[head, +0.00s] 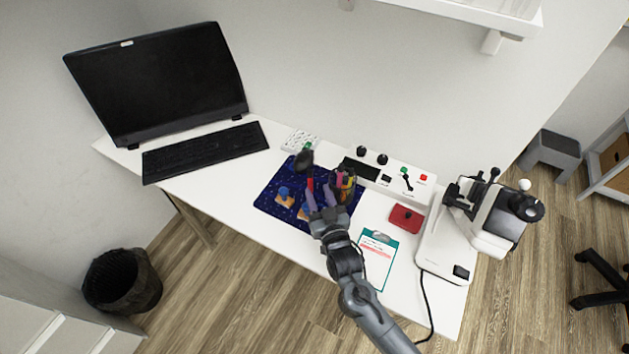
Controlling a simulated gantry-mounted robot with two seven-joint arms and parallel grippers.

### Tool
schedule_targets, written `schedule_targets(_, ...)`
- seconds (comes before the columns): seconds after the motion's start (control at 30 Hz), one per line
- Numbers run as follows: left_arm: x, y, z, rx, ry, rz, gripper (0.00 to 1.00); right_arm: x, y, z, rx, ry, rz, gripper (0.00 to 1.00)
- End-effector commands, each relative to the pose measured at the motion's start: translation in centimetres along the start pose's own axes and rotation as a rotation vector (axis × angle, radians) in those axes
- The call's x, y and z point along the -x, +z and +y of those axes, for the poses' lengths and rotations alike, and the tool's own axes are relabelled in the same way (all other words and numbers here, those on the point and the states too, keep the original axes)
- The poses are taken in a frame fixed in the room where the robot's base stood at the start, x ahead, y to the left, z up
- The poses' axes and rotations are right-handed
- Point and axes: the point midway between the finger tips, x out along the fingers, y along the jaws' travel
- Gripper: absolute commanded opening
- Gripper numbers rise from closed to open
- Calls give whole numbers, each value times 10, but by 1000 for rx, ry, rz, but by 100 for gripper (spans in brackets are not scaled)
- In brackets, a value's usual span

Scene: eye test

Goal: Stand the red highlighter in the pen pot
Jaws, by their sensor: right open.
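The red highlighter seems to be the narrow red shape (310,184) above the dark blue mat, just beyond my right gripper's fingers. What it rests on is hidden. The pen pot (347,196) is dark and stands at the mat's right edge, with several coloured pens in it. My right gripper (319,192) is open, over the mat, just left of the pot. Nothing is clearly held between its fingers. The gripper partly hides the mat and the pot's near side. My left gripper is not in view.
The dark blue mat (265,201) bears blue-and-orange pieces (284,196) left of the gripper. A dark rounded object (304,160) is behind it. A keyboard (205,151) is left.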

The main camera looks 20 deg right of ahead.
Motion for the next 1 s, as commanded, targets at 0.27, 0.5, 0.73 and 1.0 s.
schedule_targets(0.27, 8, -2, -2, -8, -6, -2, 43, 44, 0, 0, 1, 1, -2, 41)
schedule_targets(0.5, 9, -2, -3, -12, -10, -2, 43, 59, 0, 0, 0, -2, -7, 41)
schedule_targets(0.73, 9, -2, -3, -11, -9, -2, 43, 75, 16, 3, -8, -46, -170, 41)
schedule_targets(1.0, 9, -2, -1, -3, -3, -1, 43, 145, 48, 12, 25, -158, -620, 41)
